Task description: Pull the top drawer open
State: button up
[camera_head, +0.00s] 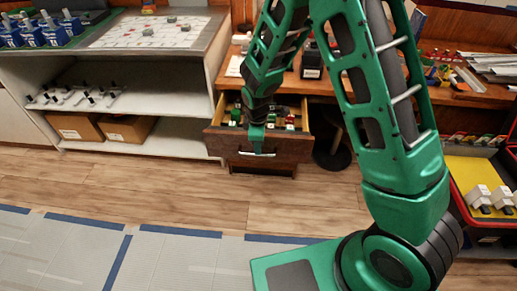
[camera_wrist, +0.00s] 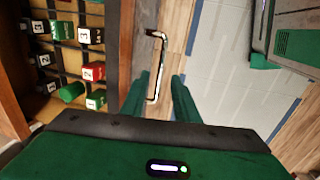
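The top drawer (camera_head: 290,147) of the wooden desk stands partly open, with its brown front out from the desk. Small colored and numbered blocks lie in its compartments. In the wrist view the drawer's thin metal handle (camera_wrist: 163,50) runs up the picture beside the dark drawer front. My gripper (camera_head: 257,151) is at the drawer front, pointing down. In the wrist view my gripper's two green fingers (camera_wrist: 161,80) are apart, one on each side of the lower part of the handle. A gap shows beside the bar, so they do not look closed on it.
A white shelf unit with cardboard boxes (camera_head: 128,129) stands left of the drawer. A dark round stool or bin (camera_head: 332,158) is just right of it. A red case with a yellow inside (camera_head: 474,172) is at the right. The wooden floor (camera_head: 130,190) before the drawer is clear.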

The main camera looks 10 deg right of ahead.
notch_tip(320, 180, up, 6)
jog(key=s, duration=0.1)
jog(key=shift+a, duration=0.15)
jog(key=shift+r, duration=0.1)
dwell(0.4)
jog(key=s+d+r+m+g, duration=0.1)
jog(key=s+d+r+m, duration=0.5)
jog(key=d, duration=0.4)
jog(key=s+d+r+m, duration=0.55)
jog(key=d+r, duration=0.25)
jog(key=d, duration=0.2)
jog(key=s+d+r+m, duration=0.1)
jog(key=s+d+m, duration=0.1)
jog(key=s, duration=0.5)
jog(key=s+d+r+m, duration=0.2)
jog(key=s+m, duration=0.2)
jog(key=s, duration=0.3)
jog(key=s+d+r+m+g, duration=0.1)
jog(key=s+d+m, duration=0.1)
jog(key=s, duration=0.5)
jog(key=shift+s+d+r+m+y, duration=0.15)
jog(key=shift+r+m+y, duration=0.25)
jog(key=shift+m, duration=0.35)
